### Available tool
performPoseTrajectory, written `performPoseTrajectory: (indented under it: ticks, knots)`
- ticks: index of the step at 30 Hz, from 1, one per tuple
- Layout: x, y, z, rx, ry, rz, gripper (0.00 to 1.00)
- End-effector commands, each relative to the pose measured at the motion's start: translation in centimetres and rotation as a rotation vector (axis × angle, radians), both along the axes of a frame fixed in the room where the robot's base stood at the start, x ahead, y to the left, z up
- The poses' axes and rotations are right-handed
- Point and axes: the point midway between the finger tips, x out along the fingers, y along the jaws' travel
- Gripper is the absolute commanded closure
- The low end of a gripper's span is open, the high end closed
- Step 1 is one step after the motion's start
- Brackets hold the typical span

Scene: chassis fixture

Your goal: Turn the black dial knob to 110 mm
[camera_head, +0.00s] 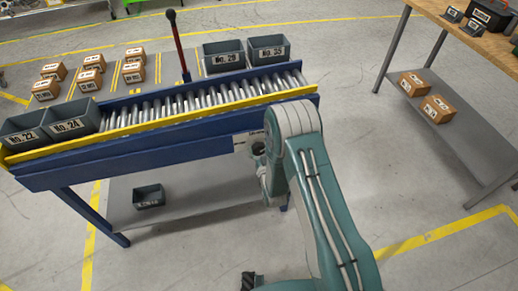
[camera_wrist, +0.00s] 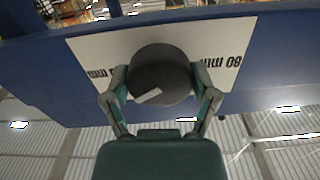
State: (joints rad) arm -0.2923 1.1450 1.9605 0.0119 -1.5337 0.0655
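The black dial knob (camera_wrist: 160,72) fills the middle of the wrist view. It is round and dark, with a short pale pointer mark at its lower left. It sits on a white plate (camera_wrist: 92,47) with "80 mm" on the right and a partly hidden mm label on the left. My gripper (camera_wrist: 160,80) has one finger on each side of the knob, and both appear to touch it. In the head view my gripper (camera_head: 262,163) is at the front of the conveyor's blue side, partly hidden by my arm. The knob cannot be made out clearly there.
The blue conveyor (camera_head: 180,150) carries grey bins, with No. 24 (camera_head: 72,117) at its left end. A red lever (camera_head: 178,45) stands behind it. A grey bin (camera_head: 149,196) lies on the shelf below. A wooden-topped table (camera_head: 455,40) stands at right. Floor between them is clear.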

Motion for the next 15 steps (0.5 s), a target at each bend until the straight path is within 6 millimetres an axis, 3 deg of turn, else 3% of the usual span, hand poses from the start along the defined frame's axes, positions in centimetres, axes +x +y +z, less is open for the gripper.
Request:
performPoseTrajectory:
  ticks: [15]
  knots:
    - [0.06, 0.14, 0.15, -0.118, -0.039, 0.000, 0.72]
